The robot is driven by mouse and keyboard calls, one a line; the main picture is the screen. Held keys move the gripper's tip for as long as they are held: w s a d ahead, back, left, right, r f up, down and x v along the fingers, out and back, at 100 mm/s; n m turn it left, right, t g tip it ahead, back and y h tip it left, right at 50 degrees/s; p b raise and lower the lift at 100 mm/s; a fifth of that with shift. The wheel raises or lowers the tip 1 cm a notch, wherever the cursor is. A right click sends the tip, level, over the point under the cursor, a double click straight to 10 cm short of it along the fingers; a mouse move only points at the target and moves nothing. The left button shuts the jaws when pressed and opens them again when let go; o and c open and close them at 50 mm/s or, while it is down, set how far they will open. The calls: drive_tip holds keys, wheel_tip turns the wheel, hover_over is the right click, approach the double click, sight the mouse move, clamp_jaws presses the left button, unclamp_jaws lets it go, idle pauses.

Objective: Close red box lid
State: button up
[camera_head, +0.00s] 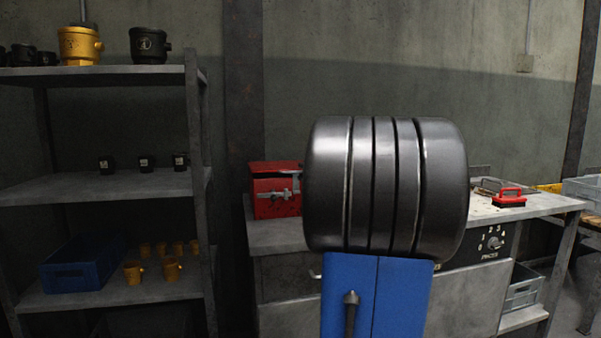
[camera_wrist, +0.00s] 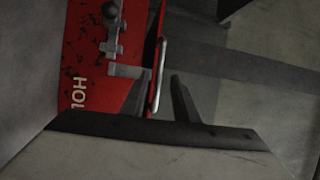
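The red box (camera_head: 275,205) sits on the grey workbench left of centre in the head view, with a grey latch on its side. In the wrist view, a red face of the box (camera_wrist: 82,60) carries dark fittings and white lettering turned sideways. A narrow red edge with a light metal bar (camera_wrist: 159,72), seen nearly edge-on, stands just right of that face. I cannot tell from this how far open the lid is. My gripper (camera_wrist: 163,76) is open, its fingers on either side of the red edge and bar. I cannot tell if they touch.
At left, a shelf rack (camera_head: 100,185) holds cups and a blue bin (camera_head: 82,265). A large metallic rounded body hides the bench's middle.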

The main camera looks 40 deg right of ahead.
drive_tip(key=shift+w+d+r, duration=0.1)
drive_tip(key=shift+w, duration=0.6)
drive_tip(key=shift+w+d+r, duration=0.1)
drive_tip(key=shift+w, duration=0.6)
clamp_jaws()
idle(0.5)
